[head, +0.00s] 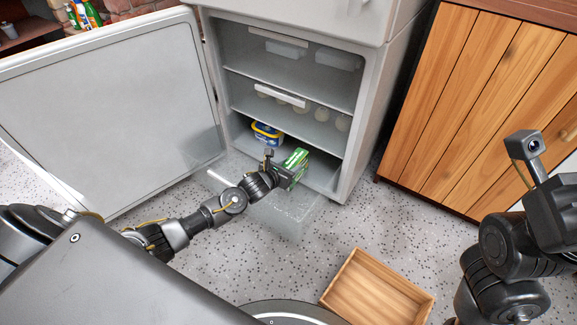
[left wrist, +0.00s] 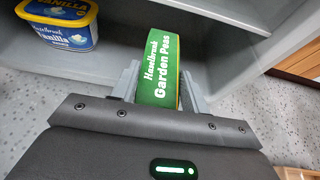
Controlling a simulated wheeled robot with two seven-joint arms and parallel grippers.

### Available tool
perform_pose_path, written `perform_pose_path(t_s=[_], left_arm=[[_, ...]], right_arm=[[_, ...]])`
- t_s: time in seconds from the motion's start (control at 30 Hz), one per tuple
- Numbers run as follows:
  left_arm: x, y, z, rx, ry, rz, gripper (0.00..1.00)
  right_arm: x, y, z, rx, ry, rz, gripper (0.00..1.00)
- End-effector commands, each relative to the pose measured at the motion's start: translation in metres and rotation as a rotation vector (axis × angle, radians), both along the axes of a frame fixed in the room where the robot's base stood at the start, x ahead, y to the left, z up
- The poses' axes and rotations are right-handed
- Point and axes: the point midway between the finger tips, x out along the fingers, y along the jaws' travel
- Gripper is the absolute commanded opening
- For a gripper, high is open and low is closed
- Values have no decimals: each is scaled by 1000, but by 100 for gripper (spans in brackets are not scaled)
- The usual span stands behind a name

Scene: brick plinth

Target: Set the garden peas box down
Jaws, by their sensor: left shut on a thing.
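The green garden peas box (head: 297,158) is at the front of the open fridge's bottom compartment in the head view. In the left wrist view the box (left wrist: 158,68) shows its "Garden Peas" label and stands between the two fingers. My left gripper (head: 283,174) is shut on the box; it also shows in the left wrist view (left wrist: 157,88). I cannot tell whether the box touches the compartment floor (head: 322,172). My right arm is at the right of the head view, but its gripper fingers do not show.
A blue and yellow vanilla tub (head: 266,134) sits left of the box in the same compartment. The fridge door (head: 105,105) stands open at left. A clear drawer (head: 285,213) juts out below. An empty wooden crate (head: 375,290) is on the floor.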

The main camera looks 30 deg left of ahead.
Motion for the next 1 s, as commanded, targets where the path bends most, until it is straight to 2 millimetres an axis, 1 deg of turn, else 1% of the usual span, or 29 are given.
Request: perform_pose_path(t_s=[0.07,0.1,0.23,0.53,0.67,0.7,0.77,0.83,1.0], left_arm=[[-1,0,-2,0,3,0,0],[-2,0,-4,2,8,0,49],[-2,0,-5,2,10,0,66],[-3,0,-6,2,13,-1,67],[-3,-1,7,1,12,-2,67],[-8,0,11,2,14,-1,67],[-19,3,16,5,13,-2,67],[-33,4,24,4,14,-3,67],[-68,9,39,4,12,-3,67]], right_arm=[[0,0,1,0,1,0,36],[0,0,1,0,2,0,36],[0,0,1,1,2,0,36],[0,0,1,5,-1,1,36],[-2,-1,8,8,-12,3,36],[-2,-1,9,5,-10,3,36],[1,0,0,-18,20,-3,36],[2,0,-2,-33,31,-3,36],[10,-8,-7,-23,86,-29,36]])
